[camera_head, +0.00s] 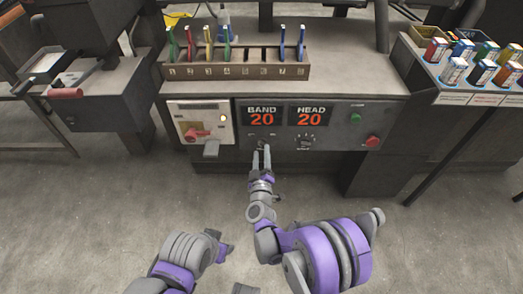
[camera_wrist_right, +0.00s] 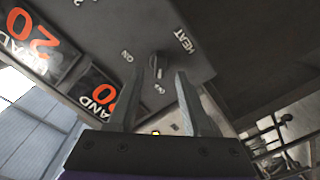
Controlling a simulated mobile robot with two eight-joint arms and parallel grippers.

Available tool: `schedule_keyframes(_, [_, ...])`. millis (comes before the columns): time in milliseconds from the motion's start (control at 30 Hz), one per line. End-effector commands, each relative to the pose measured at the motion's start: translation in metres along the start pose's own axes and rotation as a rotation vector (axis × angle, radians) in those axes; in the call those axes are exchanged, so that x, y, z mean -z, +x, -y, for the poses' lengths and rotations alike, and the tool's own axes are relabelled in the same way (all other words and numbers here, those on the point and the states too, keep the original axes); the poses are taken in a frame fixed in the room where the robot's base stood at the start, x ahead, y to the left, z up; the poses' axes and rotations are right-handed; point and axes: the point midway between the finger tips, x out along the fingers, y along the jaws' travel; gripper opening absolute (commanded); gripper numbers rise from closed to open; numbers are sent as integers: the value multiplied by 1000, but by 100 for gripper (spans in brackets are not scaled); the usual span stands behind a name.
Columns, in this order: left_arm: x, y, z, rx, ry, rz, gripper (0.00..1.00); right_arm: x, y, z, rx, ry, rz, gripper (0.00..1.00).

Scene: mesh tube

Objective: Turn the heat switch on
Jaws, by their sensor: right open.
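The heat switch (camera_wrist_right: 157,65) is a small dark knob on the grey panel (camera_wrist_right: 185,75), with ON, OFF and HEAT lettering around it in the right wrist view. Its exact setting is hard to tell. My right gripper (camera_wrist_right: 162,100) is open, with its two grey fingers on either side of the knob in that view and nothing held. In the head view the right gripper (camera_head: 262,153) reaches up to the panel just below the BAND display (camera_head: 262,117), and its fingers partly hide the switch. My left gripper (camera_head: 224,247) is low over the floor, away from the panel; its fingers are unclear.
Right of the switch are the HEAD display (camera_head: 309,117), a dark knob (camera_head: 305,141), a green button (camera_head: 355,118) and a red button (camera_head: 372,141). A light panel with a red rotary switch (camera_head: 198,133) is at left. A rack (camera_head: 240,71) stands above. The floor in front is clear.

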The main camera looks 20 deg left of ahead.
Motion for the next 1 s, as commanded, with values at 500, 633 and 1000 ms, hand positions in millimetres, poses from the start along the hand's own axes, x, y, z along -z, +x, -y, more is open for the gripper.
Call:
schedule_keyframes(500, [-1,4,0,0,0,1,50,0,24,0,0,-1,0,50])
schedule_keyframes(633, [-1,4,0,0,0,1,50,0,24,0,0,-1,0,30])
schedule_keyframes(1000, [-1,4,0,0,0,1,50,0,24,0,0,-1,0,0])
